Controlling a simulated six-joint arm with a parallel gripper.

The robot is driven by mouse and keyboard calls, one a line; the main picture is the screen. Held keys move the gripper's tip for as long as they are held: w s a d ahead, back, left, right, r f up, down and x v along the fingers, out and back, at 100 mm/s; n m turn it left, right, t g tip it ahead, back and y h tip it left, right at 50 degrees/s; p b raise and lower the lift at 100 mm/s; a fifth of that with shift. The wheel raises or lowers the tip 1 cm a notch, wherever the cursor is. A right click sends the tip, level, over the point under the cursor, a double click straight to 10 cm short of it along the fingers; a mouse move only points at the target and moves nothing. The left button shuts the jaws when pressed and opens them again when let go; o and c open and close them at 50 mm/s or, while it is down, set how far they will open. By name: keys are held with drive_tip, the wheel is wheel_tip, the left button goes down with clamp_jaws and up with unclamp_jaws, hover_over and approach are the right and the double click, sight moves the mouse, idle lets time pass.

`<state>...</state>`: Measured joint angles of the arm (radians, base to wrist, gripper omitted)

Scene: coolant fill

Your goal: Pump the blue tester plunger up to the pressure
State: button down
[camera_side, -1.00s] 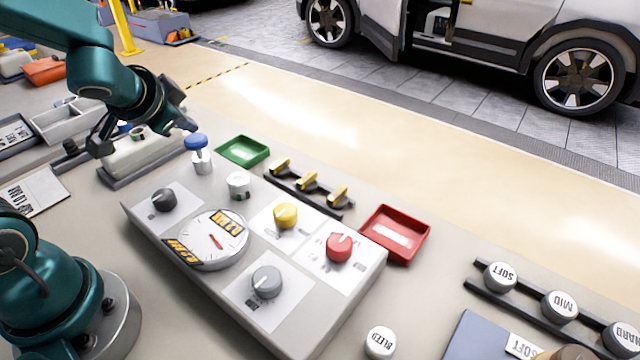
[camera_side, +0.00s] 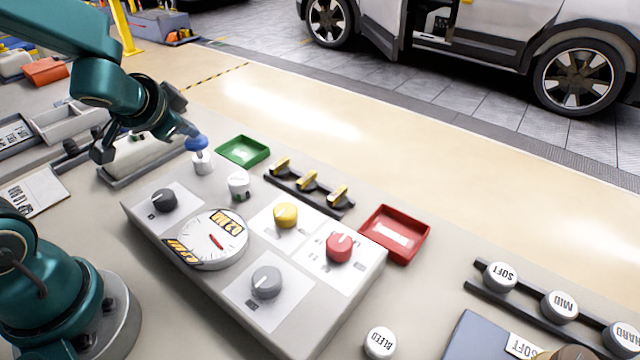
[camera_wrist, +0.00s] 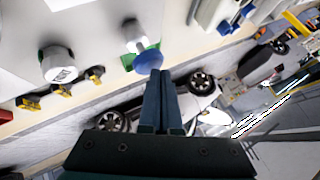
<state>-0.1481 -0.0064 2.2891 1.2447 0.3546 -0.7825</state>
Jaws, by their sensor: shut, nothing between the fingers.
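The blue tester plunger (camera_side: 197,143) stands on a white cylinder at the back left corner of the grey tester panel (camera_side: 190,290). My gripper (camera_side: 192,132) is shut and empty, with its fingertips at the plunger's blue cap, apparently touching it. In the wrist view the closed fingers (camera_wrist: 163,75) end at the blue cap (camera_wrist: 149,61). The round gauge (camera_side: 212,238) on the panel has a red needle and orange labels. A white cap (camera_side: 238,185) stands right of the plunger.
Black (camera_side: 164,200), yellow (camera_side: 286,215), red (camera_side: 339,247) and grey (camera_side: 266,282) knobs are on the panel. A green tray (camera_side: 243,151), yellow clips on a black rail (camera_side: 308,181) and a red tray (camera_side: 396,233) lie behind it. A BLEED button (camera_side: 380,342) stands in front.

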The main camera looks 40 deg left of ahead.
sight(191, 142)
drive_tip(key=shift+f, duration=1)
idle(0.7)
drive_tip(key=shift+r, duration=1.75)
drive_tip(key=shift+r, duration=0.1)
drive_tip(key=shift+r, duration=2.4)
